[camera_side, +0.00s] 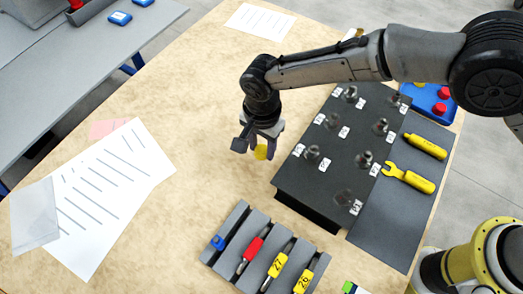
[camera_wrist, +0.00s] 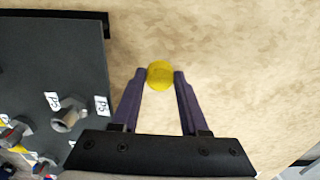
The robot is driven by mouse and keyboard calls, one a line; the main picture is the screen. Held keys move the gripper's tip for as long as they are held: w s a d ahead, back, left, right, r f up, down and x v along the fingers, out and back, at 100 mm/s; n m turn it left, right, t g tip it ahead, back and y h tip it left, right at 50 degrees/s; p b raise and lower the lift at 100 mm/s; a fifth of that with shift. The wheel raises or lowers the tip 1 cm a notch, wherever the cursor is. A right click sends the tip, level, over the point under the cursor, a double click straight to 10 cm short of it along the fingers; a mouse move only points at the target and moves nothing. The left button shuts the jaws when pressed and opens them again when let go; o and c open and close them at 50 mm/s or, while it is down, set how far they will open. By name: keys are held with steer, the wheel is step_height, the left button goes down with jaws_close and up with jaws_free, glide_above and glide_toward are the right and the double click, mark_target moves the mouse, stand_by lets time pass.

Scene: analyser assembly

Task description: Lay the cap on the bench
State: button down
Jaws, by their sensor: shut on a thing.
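The cap is a small round yellow piece (camera_wrist: 160,74), held between the two purple fingers of my gripper (camera_wrist: 160,82) in the wrist view. In the side view my gripper (camera_side: 258,148) points down over the bare wooden bench (camera_side: 190,190), just left of the dark panel, with the yellow cap (camera_side: 261,152) at its fingertips. The jaws are shut on the cap. I cannot tell whether the cap touches the bench or hangs a little above it.
A dark panel with several labelled fittings (camera_side: 330,195) stands right of my gripper. A grey rack (camera_side: 227,223) holds several coloured pieces in front. A yellow wrench (camera_side: 408,178) lies on a grey mat at right. Papers (camera_side: 100,190) lie at left.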

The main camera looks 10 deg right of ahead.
mark_target(261, 150)
steer(key=shift+f, duration=1.6)
steer(key=shift+f, duration=0.15)
steer(key=shift+c, duration=2.1)
jaws_free()
